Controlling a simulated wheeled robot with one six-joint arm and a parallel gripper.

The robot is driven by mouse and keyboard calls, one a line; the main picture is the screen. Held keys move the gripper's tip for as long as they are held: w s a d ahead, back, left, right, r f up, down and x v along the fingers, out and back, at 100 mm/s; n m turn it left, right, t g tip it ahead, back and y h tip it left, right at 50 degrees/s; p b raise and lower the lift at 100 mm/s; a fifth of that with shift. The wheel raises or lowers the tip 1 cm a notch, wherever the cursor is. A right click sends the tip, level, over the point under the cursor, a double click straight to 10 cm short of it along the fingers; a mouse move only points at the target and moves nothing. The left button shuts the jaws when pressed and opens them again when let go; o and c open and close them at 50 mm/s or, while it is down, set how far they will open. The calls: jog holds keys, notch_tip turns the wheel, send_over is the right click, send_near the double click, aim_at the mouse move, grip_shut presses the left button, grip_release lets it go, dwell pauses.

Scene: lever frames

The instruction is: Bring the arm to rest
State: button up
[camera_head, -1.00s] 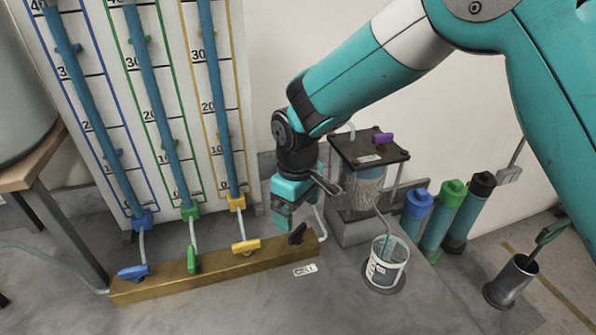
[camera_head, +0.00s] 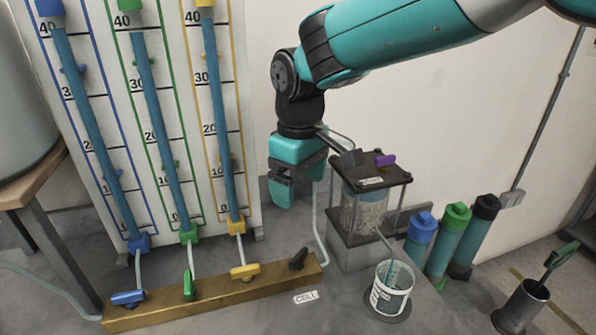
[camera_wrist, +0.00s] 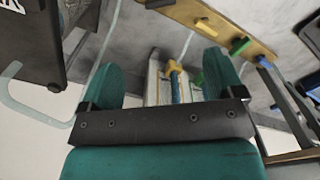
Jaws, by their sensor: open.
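My gripper (camera_head: 283,190) hangs at the end of my teal arm, pointing down in the head view. It is in the air above the back of the brass valve bar (camera_head: 205,294), left of the lidded cell box (camera_head: 362,210). Its two teal fingers also show in the wrist view (camera_wrist: 172,85), spread apart with nothing held between them.
Three blue tubes stand on the scale board (camera_head: 190,100) at left. The bar carries blue, green, yellow and black levers. A clear beaker (camera_head: 388,292) stands right of the bar. Capped bottles (camera_head: 447,240) and a metal cup (camera_head: 520,305) are farther right.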

jog(key=s+d+r+m+y, duration=0.1)
jog(key=s+d+y, duration=0.1)
jog(key=s+d, duration=0.4)
jog(key=s+d+r+m+y, duration=0.1)
jog(key=s+d, duration=0.6)
jog(key=s, duration=0.9)
jog(key=shift+s+r+m+y, duration=0.2)
jog(key=shift+r+m+y, duration=0.2)
jog(key=shift+m+y, duration=0.3)
